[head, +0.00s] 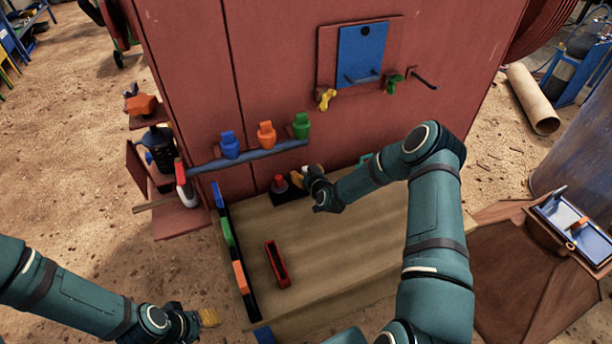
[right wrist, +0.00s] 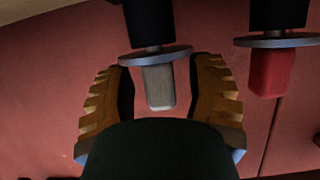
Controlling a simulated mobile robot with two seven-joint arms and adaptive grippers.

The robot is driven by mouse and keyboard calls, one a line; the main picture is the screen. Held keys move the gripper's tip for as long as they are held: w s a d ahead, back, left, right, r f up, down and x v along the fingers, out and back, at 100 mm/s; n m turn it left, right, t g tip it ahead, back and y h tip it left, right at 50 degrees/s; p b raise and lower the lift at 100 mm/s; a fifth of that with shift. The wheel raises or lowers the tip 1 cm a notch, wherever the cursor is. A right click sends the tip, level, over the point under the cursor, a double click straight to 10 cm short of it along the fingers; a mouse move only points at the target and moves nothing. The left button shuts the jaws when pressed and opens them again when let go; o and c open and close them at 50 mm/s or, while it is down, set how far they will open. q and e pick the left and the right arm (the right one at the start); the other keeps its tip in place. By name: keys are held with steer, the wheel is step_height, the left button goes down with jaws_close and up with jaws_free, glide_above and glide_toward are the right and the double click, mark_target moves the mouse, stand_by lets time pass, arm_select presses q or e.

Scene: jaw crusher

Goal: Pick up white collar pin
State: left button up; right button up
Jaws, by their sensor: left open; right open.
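The white collar pin (right wrist: 159,88) shows in the right wrist view as a pale grip below a grey round collar, its other end in a dark part. My right gripper (right wrist: 162,100) is open, with one yellow ribbed finger on each side of the pale grip and visible gaps to it. In the head view this right gripper (head: 299,178) is over the back of the wooden bench and mostly hides the white pin. My left gripper (head: 208,317) is open and empty at the lower left, off the bench's left edge.
A red collar pin (right wrist: 270,72) stands beside the white one, in a black block (head: 287,196) by the red machine wall. A red open tray (head: 277,264) lies on the wooden bench (head: 330,262). Blue, orange and green knobs line a rail (head: 250,157) above.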

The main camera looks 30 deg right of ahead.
jaws_close()
steer(key=shift+r, duration=0.1)
